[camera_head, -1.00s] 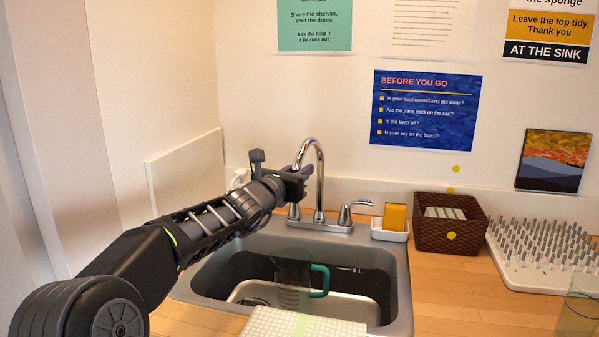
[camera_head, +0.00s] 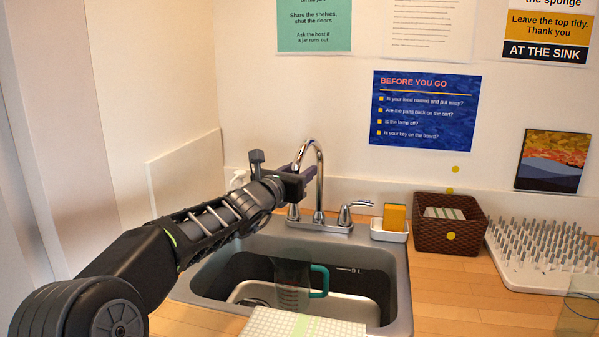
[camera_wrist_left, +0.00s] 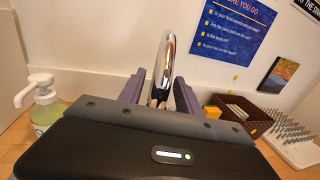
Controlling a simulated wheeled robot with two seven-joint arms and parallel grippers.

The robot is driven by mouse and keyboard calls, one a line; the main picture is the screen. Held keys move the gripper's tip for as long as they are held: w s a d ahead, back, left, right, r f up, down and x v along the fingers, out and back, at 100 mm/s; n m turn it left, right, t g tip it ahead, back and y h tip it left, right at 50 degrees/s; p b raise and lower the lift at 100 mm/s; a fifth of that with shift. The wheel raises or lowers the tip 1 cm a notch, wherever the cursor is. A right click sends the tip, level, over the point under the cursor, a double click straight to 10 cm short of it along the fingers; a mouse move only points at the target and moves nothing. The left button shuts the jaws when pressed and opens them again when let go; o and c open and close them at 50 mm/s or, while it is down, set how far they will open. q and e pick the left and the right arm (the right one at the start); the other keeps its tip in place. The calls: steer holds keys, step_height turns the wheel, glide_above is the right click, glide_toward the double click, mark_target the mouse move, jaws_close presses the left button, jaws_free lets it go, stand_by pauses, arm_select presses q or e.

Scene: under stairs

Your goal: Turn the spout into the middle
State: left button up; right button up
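The chrome tap spout (camera_head: 319,172) arches up behind the sink, its curved end reaching left and toward me. My left gripper (camera_head: 303,181) is at the spout's free end. In the left wrist view, the spout (camera_wrist_left: 161,72) stands between the two purple-grey fingers of my left gripper (camera_wrist_left: 160,94). The fingers are apart, one on each side, with narrow gaps to the metal; contact is not clear. The fingers partly hide the spout's tip. The sink (camera_head: 398,290) lies below, with a clear jug (camera_head: 291,284) with a teal handle in its basin. My right gripper is not in view.
A tap lever (camera_head: 352,207) stands right of the spout. Beyond it are a yellow sponge (camera_head: 394,216) in a white holder, a brown basket (camera_head: 445,237) and a spiked white rack (camera_head: 545,255). A soap bottle (camera_wrist_left: 45,103) stands left.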

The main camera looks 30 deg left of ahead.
arm_select(q)
steer(key=shift+s, duration=0.1)
steer(key=s, duration=0.5)
steer(key=s+d+b, duration=0.1)
steer(key=s, duration=0.1)
steer(key=shift+s, duration=0.3)
steer(key=shift+c, duration=0.3)
